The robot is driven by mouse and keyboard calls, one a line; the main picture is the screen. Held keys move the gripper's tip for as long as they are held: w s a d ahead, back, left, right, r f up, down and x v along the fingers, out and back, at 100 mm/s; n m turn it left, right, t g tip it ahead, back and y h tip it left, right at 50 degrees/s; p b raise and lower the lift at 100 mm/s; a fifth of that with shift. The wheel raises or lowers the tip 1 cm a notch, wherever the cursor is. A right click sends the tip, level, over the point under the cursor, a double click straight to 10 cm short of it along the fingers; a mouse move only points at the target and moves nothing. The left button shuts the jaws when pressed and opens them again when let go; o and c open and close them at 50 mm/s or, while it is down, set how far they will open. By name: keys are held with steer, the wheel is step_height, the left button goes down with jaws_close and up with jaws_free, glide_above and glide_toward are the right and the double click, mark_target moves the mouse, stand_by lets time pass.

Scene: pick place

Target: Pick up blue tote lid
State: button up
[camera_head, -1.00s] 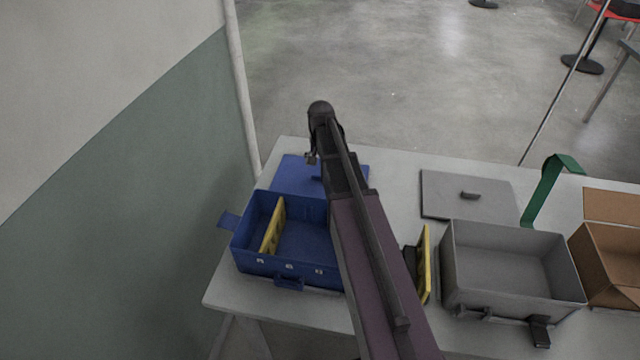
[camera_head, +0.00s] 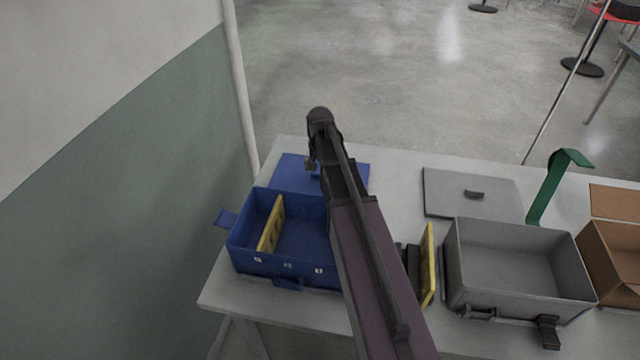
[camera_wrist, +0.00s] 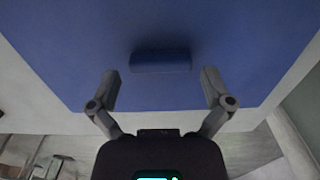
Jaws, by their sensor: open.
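The blue tote lid (camera_head: 294,171) lies flat on the table behind the open blue tote (camera_head: 288,272), partly hidden by my arm in the head view. In the wrist view the blue lid (camera_wrist: 230,40) fills the upper middle, with its raised blue handle (camera_wrist: 161,61) near the centre. My gripper (camera_wrist: 161,78) is open, its two fingers spread to either side of the handle and apart from it in the picture. In the head view my gripper (camera_head: 311,165) is small and dark over the lid; its gap above the lid is hard to judge.
The blue tote holds a yellow divider (camera_head: 271,226). To the right are another yellow panel (camera_head: 428,265), a grey tote (camera_head: 515,270), a grey lid (camera_head: 470,205), a green bent strip (camera_head: 550,190) and a cardboard box (camera_head: 612,255). A wall stands at the left.

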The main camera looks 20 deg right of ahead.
steer(key=shift+f+b, duration=0.6)
steer(key=shift+f, duration=0.25)
steer(key=c, duration=1)
